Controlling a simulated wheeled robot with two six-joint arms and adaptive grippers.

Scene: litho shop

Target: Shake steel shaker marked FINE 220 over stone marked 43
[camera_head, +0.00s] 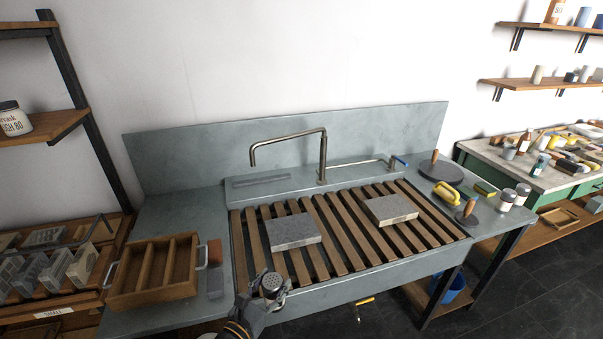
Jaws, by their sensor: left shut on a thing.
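My left gripper (262,290) is shut on a steel shaker (271,281) with a perforated round top. They are at the front edge of the sink, in front of the nearer-left stone, apart from it. The shaker's top faces toward me; its marking is not readable. A grey stone slab (293,231) lies flat on the wooden slats at left. A second grey slab (391,208) lies on the slats at right. A mark on either slab's front side is too small to read. My right gripper is not in view.
A slatted rack (331,232) spans the sink under a tall tap (322,155). A wooden divided tray (155,272) stands at left. Two shakers with pale labels (507,199) (521,193), round tools with handles (466,212) and a yellow item (446,193) stand at right.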

